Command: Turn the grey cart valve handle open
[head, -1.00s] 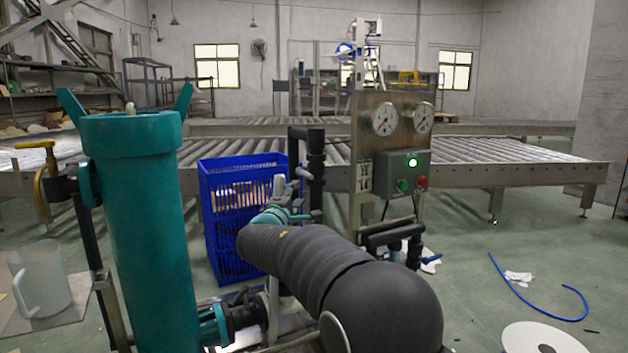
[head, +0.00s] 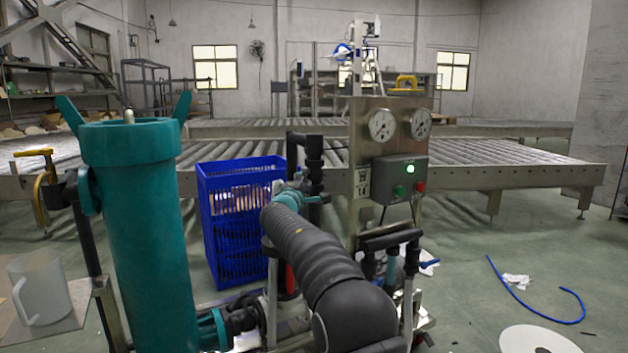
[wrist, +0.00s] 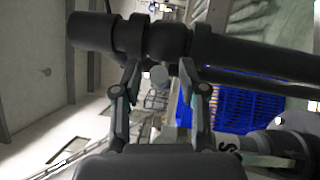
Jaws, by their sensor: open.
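My gripper (head: 306,194) is at the far end of my black arm, by the black vertical pipe (head: 314,155) of the cart. In the wrist view its two fingers (wrist: 160,74) are open and apart. A small round grey end (wrist: 158,75), apparently the grey valve handle seen end-on, shows between the fingertips, close to the thick black pipe (wrist: 240,54). I cannot tell if the fingers touch it. In the head view the handle is small and partly hidden by my gripper, so how far it is turned cannot be told.
A teal filter cylinder (head: 140,230) stands at left. A blue crate (head: 232,250) is behind the arm. The steel panel (head: 365,112) carries two gauges and a control box (head: 393,180) with a lit green lamp. A blue hose (head: 530,303) lies on the open floor at right.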

